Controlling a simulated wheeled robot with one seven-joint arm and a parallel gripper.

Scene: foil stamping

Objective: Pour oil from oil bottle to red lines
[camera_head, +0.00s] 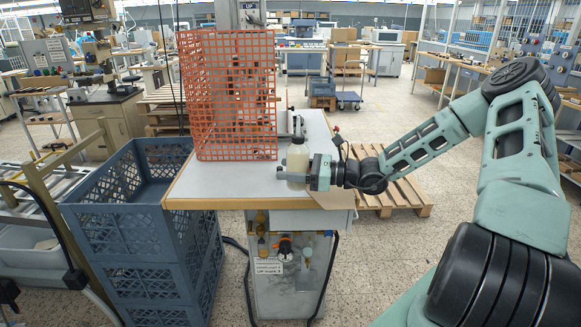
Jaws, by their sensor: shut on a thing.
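My gripper (288,172) is at the front right of the white-topped work table (200,190), reaching in from the right. It is shut on a pale, cream-coloured bottle (297,160), which looks upright. The bottle's lower part and the exact grip are small and partly hidden by the gripper. An orange-red grid guard (228,95) stands on the table to the left of and behind the bottle. I cannot make out separate red lines on the table top.
Stacked blue-grey crates (140,238) stand against the table's left side. A cabinet with valves (285,270) is under the table. A wooden pallet (410,200) lies on the floor behind my arm. Brown sheet material (334,199) overhangs the table's front right corner.

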